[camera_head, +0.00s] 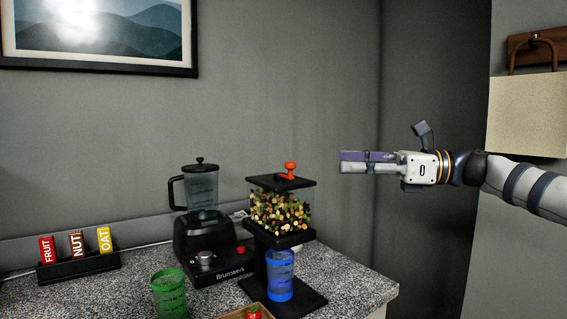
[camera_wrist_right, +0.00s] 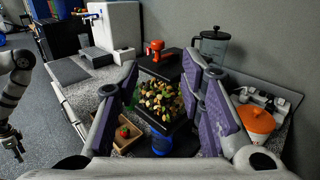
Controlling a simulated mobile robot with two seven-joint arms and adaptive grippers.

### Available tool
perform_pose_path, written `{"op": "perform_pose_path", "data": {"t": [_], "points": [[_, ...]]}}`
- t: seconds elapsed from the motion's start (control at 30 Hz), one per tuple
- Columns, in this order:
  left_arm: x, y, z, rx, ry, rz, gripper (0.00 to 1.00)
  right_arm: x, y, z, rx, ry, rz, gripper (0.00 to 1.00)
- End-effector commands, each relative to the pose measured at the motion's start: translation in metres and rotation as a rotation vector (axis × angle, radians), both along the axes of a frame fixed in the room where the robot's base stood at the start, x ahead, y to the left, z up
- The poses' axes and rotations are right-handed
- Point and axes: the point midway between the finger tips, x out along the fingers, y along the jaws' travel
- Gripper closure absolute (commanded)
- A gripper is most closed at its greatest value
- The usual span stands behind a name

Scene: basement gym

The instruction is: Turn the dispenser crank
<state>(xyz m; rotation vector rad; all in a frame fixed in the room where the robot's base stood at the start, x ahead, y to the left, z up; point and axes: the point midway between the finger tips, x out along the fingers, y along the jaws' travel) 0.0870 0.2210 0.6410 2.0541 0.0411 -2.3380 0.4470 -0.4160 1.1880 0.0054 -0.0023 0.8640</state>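The dispenser (camera_head: 281,212) stands on the speckled counter, its clear body full of mixed nuts; it also shows in the right wrist view (camera_wrist_right: 160,98). Its red-orange crank (camera_head: 289,171) sits on the black top plate and also shows in the wrist view (camera_wrist_right: 155,48). A blue cup (camera_head: 280,275) stands under the dispenser. My right gripper (camera_head: 342,162) is up in the air to the right of the crank, apart from it. In the wrist view its purple-padded fingers (camera_wrist_right: 160,105) are spread, with nothing between them. My left gripper (camera_wrist_right: 14,145) hangs small at the wrist view's left edge.
A blender (camera_head: 200,220) stands left of the dispenser. A green cup (camera_head: 168,293) and a wooden tray (camera_head: 232,315) with a strawberry (camera_head: 253,312) are in front. Labelled FRUIT, NUT and OAT blocks (camera_head: 76,244) stand at left. The wall is close behind.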

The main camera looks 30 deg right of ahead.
Motion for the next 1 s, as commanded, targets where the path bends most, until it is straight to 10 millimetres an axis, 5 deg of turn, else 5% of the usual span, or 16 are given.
{"op": "perform_pose_path", "data": {"t": [0.37, 0.6, 1.0], "points": [[0.001, 0.000, 0.001, 0.000, -0.005, 0.001, 0.60, 0.032, 0.038, -0.001, -0.012, 0.006, -0.001, 0.65], [-0.006, 0.000, -0.006, 0.000, 0.024, 0.001, 0.60, 0.070, 0.080, -0.005, -0.005, 0.007, 0.001, 0.65], [-0.009, 0.000, -0.008, 0.001, 0.033, 0.001, 0.60, 0.078, 0.092, 0.000, -0.003, 0.000, -0.001, 0.65]]}}
